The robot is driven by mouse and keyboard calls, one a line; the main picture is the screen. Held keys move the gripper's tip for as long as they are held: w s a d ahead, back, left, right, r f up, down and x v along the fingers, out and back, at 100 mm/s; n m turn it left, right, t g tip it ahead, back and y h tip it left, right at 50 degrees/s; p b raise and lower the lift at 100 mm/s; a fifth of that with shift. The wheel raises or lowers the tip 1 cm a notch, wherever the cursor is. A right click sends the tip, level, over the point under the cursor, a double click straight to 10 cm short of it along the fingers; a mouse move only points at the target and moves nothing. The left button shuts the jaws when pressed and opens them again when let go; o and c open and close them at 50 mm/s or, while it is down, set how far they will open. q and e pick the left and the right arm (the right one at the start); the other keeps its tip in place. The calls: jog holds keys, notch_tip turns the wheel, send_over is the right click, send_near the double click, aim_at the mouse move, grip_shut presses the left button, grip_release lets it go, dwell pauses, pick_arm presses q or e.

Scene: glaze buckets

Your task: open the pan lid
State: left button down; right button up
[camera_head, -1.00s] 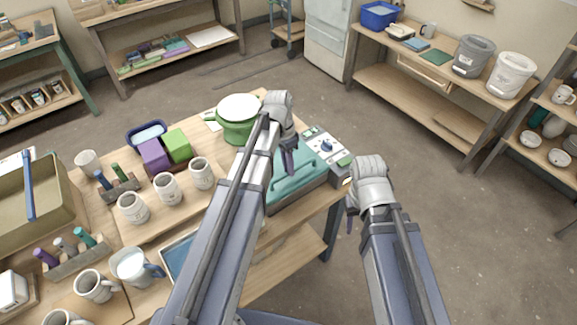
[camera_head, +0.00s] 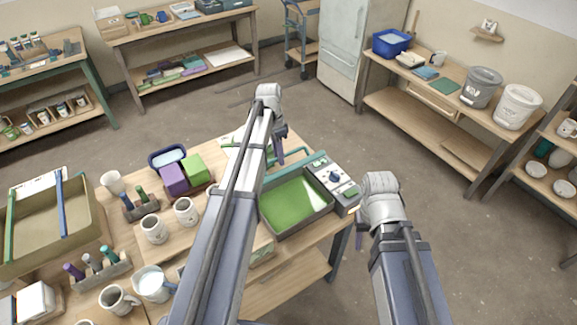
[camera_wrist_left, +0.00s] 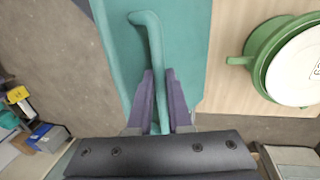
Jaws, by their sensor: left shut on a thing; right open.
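The pan (camera_head: 303,227) is a grey rectangular tray with a bright green inside, on the wooden table, and its top is uncovered. Its teal lid (camera_head: 301,170) stands raised, seen nearly edge-on along the pan's far side. The lid (camera_wrist_left: 190,45) also fills the middle of the left wrist view. My left gripper (camera_head: 278,152) is shut on the lid's teal bar handle (camera_wrist_left: 154,55), with its purple fingers (camera_wrist_left: 160,88) on both sides of the bar. My right gripper (camera_head: 359,236) hangs open and empty to the right of the pan, beyond the table edge.
A control box (camera_head: 335,178) with a dial adjoins the pan's right side. Mugs (camera_head: 186,211) and purple and green blocks (camera_head: 174,180) stand left of my left arm.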

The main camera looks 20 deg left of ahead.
pick_arm(q)
jog(key=w+a+f+h+b, duration=0.1)
jog(key=w+a+b, duration=0.3)
jog(key=w+a, duration=0.6)
jog(key=a+f, duration=0.1)
jog(key=a, duration=0.2)
jog(key=shift+w+a+f+g, duration=0.25)
jog(key=shift+f+g, duration=0.15)
jog(key=shift+a, duration=0.1)
jog(key=shift+w, duration=0.1)
jog(key=c, duration=1.1)
grip_release()
jog(key=shift+o, duration=1.3)
jog(key=shift+w+a+f, duration=0.25)
jog(key=shift+a+f, duration=0.05)
jog(key=shift+s+d+r, duration=0.1)
jog(key=shift+s+d, duration=0.05)
